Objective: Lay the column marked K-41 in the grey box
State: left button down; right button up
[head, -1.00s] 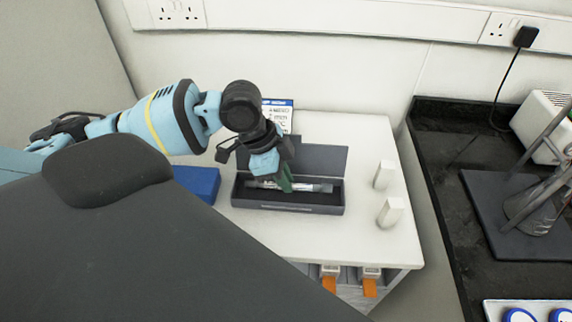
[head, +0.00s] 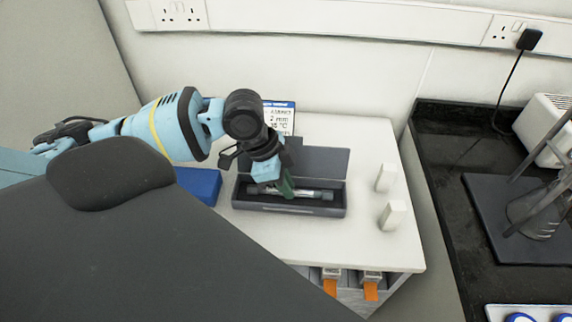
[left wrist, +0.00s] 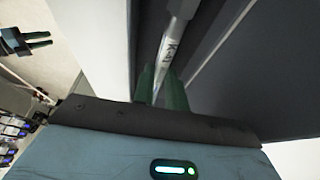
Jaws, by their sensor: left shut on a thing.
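The column (head: 312,194) is a thin, pale tube with a dark end, lying level within the outline of the open grey box (head: 290,210). In the left wrist view its label (left wrist: 170,45) reads K-4, with the last mark hard to read. My left gripper (head: 286,188) reaches down over the box and its green fingers are shut on the column; they also show in the left wrist view (left wrist: 159,90). I cannot tell whether the column touches the box floor. The box's lid (head: 325,160) stands open at the back.
A blue box (head: 198,183) is left of the grey box, partly hidden by my arm. A sign (head: 281,117) stands behind. Two white blocks (head: 386,177) (head: 392,215) stand to the right. The white bench top (head: 330,245) is clear in front.

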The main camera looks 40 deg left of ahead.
pick_arm(q)
jog(key=shift+f, duration=0.1)
jog(key=c, duration=1.3)
grip_release()
jog(key=shift+c, duration=0.2)
jog(key=v, duration=0.7)
jog(key=shift+a+r+p, duration=0.1)
jog(key=shift+r+p, duration=0.25)
jog(key=shift+r, duration=0.05)
